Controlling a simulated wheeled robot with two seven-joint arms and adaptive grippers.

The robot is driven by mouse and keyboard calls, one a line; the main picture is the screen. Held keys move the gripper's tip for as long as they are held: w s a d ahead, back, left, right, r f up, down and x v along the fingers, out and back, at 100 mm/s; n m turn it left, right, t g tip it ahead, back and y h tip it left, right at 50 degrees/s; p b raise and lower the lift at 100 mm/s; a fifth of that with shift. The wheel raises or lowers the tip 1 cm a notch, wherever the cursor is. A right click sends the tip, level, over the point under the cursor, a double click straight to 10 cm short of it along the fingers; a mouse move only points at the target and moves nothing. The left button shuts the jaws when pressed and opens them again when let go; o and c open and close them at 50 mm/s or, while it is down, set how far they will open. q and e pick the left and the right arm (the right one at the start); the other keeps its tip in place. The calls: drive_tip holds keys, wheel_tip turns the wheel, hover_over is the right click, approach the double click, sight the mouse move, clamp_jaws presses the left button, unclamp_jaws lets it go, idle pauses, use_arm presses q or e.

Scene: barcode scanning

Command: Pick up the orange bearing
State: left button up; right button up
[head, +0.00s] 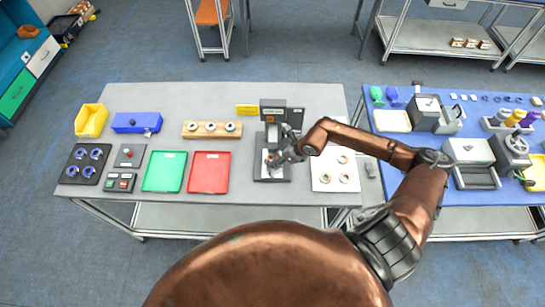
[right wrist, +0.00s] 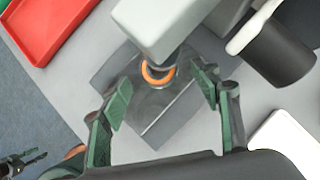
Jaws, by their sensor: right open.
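The orange bearing (head: 266,155) shows as a ring (right wrist: 157,75) on the grey base of the press-like device (head: 272,116), under its overhanging head. In the right wrist view the head's light block partly covers the ring. My right gripper (head: 272,160) is at the device's base. In the right wrist view its two green-padded fingers (right wrist: 164,94) are spread, one on each side of the ring, with clear gaps; nothing is held. A small dark gripper-like shape (right wrist: 22,163) at the lower left of the right wrist view may be my left gripper; its jaws are unclear.
A red tray (head: 209,172) and a green tray (head: 164,171) lie left of the device. A white board (head: 321,184) with several rings lies to its right. A wooden holder (head: 190,132) stands behind the red tray. A blue table (head: 445,198) is at the right.

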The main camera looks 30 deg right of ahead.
sight(273, 158)
drive_tip(key=shift+x, duration=1.2)
drive_tip(key=shift+c, duration=0.7)
drive_tip(key=c, duration=1.3)
drive_tip(key=shift+r, duration=0.15)
